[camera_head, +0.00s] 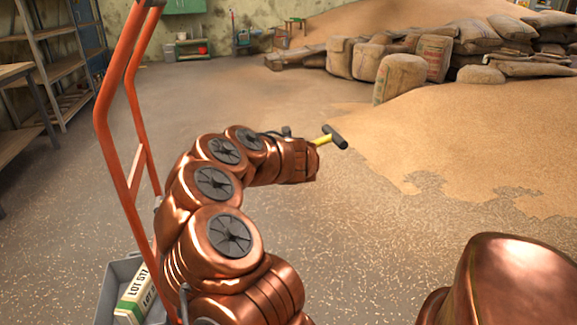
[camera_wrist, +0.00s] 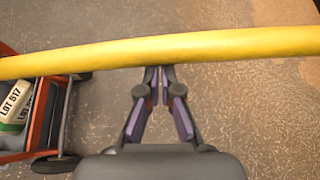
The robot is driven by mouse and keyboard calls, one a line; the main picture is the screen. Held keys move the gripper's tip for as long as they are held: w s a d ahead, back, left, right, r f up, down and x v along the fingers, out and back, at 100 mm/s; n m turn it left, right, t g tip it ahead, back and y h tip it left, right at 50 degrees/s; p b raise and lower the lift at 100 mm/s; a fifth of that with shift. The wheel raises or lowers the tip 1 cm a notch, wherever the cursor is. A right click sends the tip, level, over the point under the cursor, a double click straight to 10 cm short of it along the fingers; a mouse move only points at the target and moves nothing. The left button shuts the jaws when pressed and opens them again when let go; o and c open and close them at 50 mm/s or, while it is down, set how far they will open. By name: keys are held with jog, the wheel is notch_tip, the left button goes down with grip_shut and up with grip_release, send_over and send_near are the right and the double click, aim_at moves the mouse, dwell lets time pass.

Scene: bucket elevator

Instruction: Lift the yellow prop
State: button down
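The yellow prop (camera_wrist: 235,45) is a long, slightly curved bar that crosses the whole wrist view from left to right. In the head view a short yellow length of it (camera_head: 322,140) with a dark crosspiece at its end sticks out past my wrist. My gripper (camera_wrist: 161,72) points at the bar in the wrist view, its two fingers drawn together with only a narrow gap. The bar lies across the fingertips and covers their ends, so I cannot tell whether they touch it. In the head view my arm hides the gripper.
A red-framed cart (camera_head: 131,180) with a grey bin and boxes marked LOT 517 (camera_wrist: 14,103) stands at the left. A grain heap (camera_head: 480,140) and stacked sacks (camera_head: 400,77) lie to the right. Shelves (camera_head: 55,62) line the left wall. The middle floor is clear.

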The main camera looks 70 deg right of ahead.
jog(key=s+a+r, duration=0.1)
jog(key=s+a, duration=0.4)
jog(key=a, duration=0.3)
dwell(0.4)
jog(key=shift+r, duration=0.1)
